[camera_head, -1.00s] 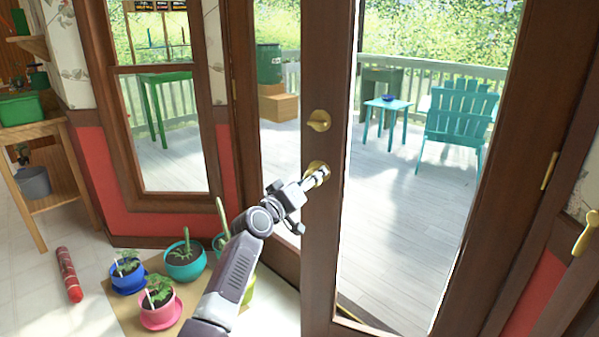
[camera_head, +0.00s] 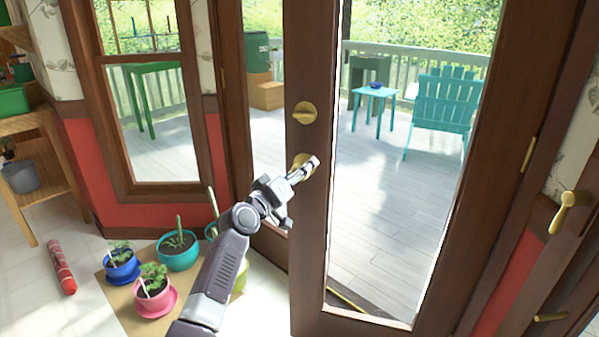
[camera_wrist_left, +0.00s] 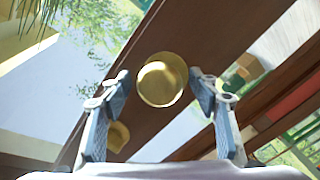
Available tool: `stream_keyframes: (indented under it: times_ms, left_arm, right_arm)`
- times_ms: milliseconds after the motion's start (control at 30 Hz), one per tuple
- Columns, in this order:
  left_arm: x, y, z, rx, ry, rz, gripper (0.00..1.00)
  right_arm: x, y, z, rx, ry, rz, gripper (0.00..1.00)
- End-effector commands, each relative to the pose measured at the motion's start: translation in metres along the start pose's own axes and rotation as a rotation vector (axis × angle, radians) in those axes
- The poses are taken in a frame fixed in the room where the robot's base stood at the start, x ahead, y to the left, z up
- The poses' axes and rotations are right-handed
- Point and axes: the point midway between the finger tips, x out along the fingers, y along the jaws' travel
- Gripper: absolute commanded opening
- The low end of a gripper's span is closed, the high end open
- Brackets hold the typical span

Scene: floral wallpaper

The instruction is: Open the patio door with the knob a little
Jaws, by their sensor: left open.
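The brown-framed glass patio door (camera_head: 306,235) has a brass knob (camera_head: 299,160) on its left stile. A round brass lock (camera_head: 304,113) sits above the knob. The door appears to stand somewhat ajar toward me, with patio showing left of its stile. My left gripper (camera_head: 310,167) is at the knob, partly covering it. In the left wrist view, the open fingers (camera_wrist_left: 160,78) stand on either side of the gold knob (camera_wrist_left: 163,84), with no clear contact. A second brass piece (camera_wrist_left: 118,136) shows behind the left finger. My right gripper is out of view.
Potted plants (camera_head: 153,290) stand on a brown mat left of my arm, and a red tube (camera_head: 60,270) lies farther left. A wooden shelf (camera_head: 30,130) stands at the left. A brass handle (camera_head: 570,205) is at the right. Outside, the deck (camera_head: 385,210) holds a turquoise chair (camera_head: 445,110).

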Motion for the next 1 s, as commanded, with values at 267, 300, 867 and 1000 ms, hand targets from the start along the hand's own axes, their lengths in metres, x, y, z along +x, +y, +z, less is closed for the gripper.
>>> stream_keyframes:
  times_ms: [267, 300, 867, 1000]
  left_arm:
    - [-0.013, -0.001, 0.0, 0.001, 0.001, 0.001, 0.56]
    - [-0.018, -0.001, 0.001, -0.001, 0.0, 0.001, 0.56]
    - [-0.104, -0.002, 0.0, 0.001, 0.0, -0.001, 0.56]
    - [-0.116, -0.001, 0.0, 0.0, 0.0, 0.0, 0.56]
  right_arm:
    - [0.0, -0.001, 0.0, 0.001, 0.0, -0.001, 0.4]
    - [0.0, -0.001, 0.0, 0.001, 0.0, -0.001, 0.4]
    - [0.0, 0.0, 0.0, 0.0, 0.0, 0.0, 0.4]
    - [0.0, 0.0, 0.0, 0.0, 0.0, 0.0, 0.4]
